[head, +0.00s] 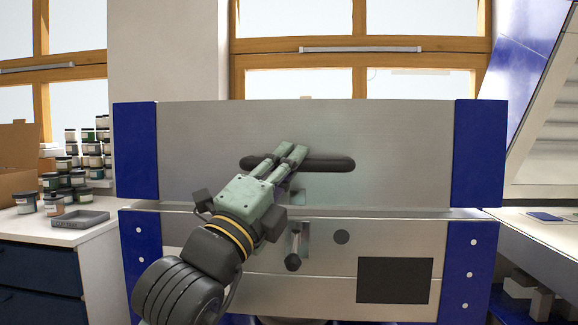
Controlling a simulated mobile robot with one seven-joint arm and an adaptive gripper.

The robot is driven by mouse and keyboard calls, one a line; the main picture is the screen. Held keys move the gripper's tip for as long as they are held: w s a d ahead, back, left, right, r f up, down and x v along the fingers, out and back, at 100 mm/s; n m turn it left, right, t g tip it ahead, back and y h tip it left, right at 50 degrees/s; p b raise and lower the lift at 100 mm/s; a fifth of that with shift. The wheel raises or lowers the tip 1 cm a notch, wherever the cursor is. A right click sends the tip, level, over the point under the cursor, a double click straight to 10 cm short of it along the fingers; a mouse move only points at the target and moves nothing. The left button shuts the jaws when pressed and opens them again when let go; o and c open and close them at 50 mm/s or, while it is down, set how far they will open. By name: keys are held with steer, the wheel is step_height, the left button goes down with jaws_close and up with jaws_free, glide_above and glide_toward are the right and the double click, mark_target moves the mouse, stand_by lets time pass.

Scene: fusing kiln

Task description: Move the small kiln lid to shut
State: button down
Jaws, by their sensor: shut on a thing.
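The small kiln stands straight ahead, with a brushed metal lid (400,150) above a metal body (200,245). Both have blue corner pieces. A narrow gap line runs between the lid and the body. A dark horizontal bar handle (335,164) is fixed on the lid's front. My gripper (290,155) reaches up from the lower left and is shut on the bar handle near its middle, covering part of it. The kiln's inside is hidden.
Jars (85,165) and a grey tray (80,219) stand on the left counter. A right-hand worktop (545,235) lies close beside the kiln.

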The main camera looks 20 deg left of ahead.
steer(key=shift+s+d+f+b, duration=0.15)
steer(key=shift+f+b, duration=0.75)
steer(key=shift+f, duration=0.55)
steer(key=c, duration=1.5)
jaws_free()
steer(key=shift+f, duration=0.1)
steer(key=v, duration=1.1)
steer(key=shift+s+f, duration=0.25)
steer(key=shift+f, duration=0.1)
